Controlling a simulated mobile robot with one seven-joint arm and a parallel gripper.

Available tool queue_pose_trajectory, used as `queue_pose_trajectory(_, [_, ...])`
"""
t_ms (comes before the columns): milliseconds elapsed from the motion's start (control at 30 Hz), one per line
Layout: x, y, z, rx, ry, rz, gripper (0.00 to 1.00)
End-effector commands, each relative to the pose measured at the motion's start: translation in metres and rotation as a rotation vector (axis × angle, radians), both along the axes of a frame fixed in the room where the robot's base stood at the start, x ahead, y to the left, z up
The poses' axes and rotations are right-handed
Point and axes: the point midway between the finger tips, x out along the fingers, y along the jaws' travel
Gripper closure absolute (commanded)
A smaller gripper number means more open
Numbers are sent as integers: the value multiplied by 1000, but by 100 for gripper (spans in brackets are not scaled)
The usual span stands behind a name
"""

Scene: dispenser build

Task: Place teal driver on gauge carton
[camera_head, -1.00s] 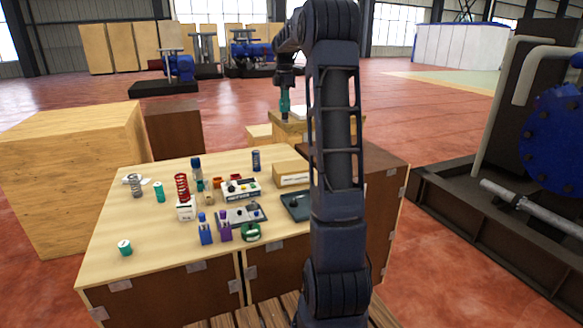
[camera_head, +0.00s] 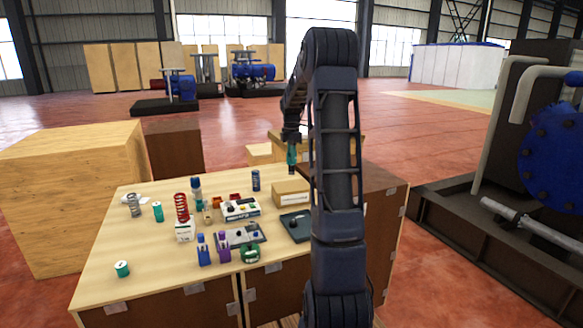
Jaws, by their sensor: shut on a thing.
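The teal driver (camera_head: 291,157) hangs upright with its dark tip down. My gripper (camera_head: 291,143) is shut on its upper end. The driver's tip shows just above the back edge of a tan carton (camera_head: 290,196) with a pale label. This carton may be the gauge carton, but its label is too small to read. It stands on the wooden table, left of my arm, and its top looks clear. I cannot tell the exact gap between tip and carton.
A dark tray (camera_head: 296,228) lies in front of the tan carton.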

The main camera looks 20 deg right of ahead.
Motion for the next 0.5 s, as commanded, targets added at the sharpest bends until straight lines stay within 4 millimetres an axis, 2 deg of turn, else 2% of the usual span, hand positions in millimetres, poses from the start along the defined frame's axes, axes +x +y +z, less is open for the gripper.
queue_pose_trajectory(267, [0, 0, -18, 0, 1, 0, 100])
queue_pose_trajectory(500, [0, 0, -49, 1, 1, 0, 100])
